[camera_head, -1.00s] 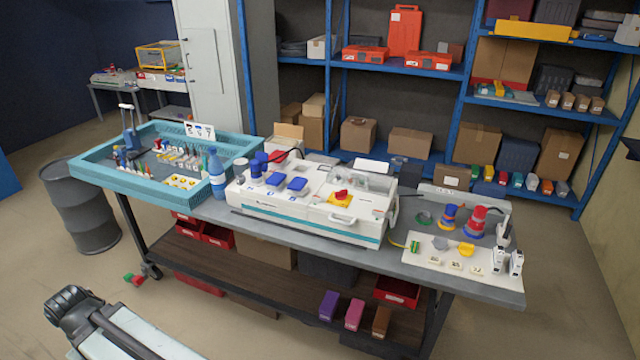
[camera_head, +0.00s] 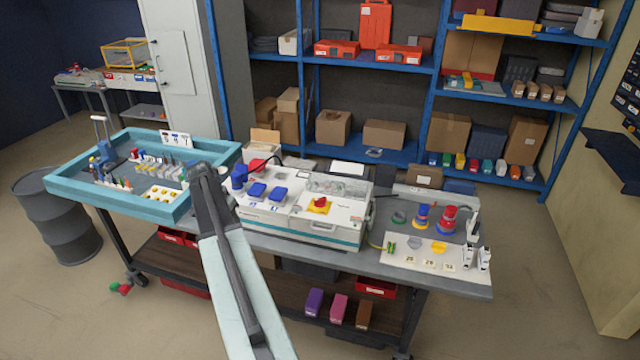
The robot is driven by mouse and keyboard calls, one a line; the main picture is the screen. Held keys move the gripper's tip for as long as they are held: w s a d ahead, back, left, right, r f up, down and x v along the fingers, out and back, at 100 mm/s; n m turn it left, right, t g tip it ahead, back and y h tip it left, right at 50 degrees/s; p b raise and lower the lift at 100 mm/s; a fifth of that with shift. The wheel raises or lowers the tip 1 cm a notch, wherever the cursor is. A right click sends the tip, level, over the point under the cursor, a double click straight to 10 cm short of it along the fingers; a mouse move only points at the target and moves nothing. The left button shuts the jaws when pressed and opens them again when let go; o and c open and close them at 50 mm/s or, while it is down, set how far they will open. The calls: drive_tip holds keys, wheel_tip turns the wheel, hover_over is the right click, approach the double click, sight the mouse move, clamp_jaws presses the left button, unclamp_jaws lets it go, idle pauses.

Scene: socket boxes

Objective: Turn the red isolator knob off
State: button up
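The red isolator knob (camera_head: 320,202) sits on a yellow plate (camera_head: 314,209) on top of the white socket box (camera_head: 300,232), near its right part. The box stands on the middle of the grey workbench. Blue socket covers (camera_head: 257,190) lie to the left of the knob on the same box. My arm rises from the bottom of the picture, left of the knob, and covers the left front of the bench. The fingers of my gripper cannot be made out, so I cannot tell whether it is open. The knob is clear of my arm. Its exact setting is too small to read.
A teal tray (camera_head: 80,190) of small parts fills the bench's left end. A white board (camera_head: 432,253) with plugs and red and blue connectors (camera_head: 447,217) is at the right end. Blue shelving (camera_head: 300,110) stands behind. A dark barrel (camera_head: 60,225) is at the left.

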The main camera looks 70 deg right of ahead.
drive_tip(key=s+d+r+m+g+p, duration=0.1)
drive_tip(key=s+d+r+m, duration=0.15)
drive_tip(key=s+d, duration=0.45)
drive_tip(key=s+d+r+m+p, duration=0.1)
drive_tip(key=s+d+r+m, duration=0.3)
drive_tip(key=d, duration=0.6)
drive_tip(key=m+p, duration=0.1)
drive_tip(key=m, duration=0.1)
approach(319, 199)
drive_tip(key=f, duration=0.1)
drive_tip(key=shift+g, duration=0.4)
drive_tip(key=b+x, duration=0.2)
drive_tip(key=x, duration=0.1)
drive_tip(key=b+x, duration=0.2)
drive_tip(key=b, duration=0.1)
drive_tip(key=b+x, duration=0.2)
drive_tip(key=x, duration=0.1)
drive_tip(key=shift+w+d+f, duration=0.1)
drive_tip(key=shift+d+f, duration=0.15)
drive_tip(key=shift+d, duration=0.1)
drive_tip(key=shift+r, duration=0.1)
clamp_jaws()
drive_tip(key=shift+d+r, duration=0.1)
drive_tip(key=shift+d, duration=0.05)
drive_tip(key=shift+h, duration=0.3)
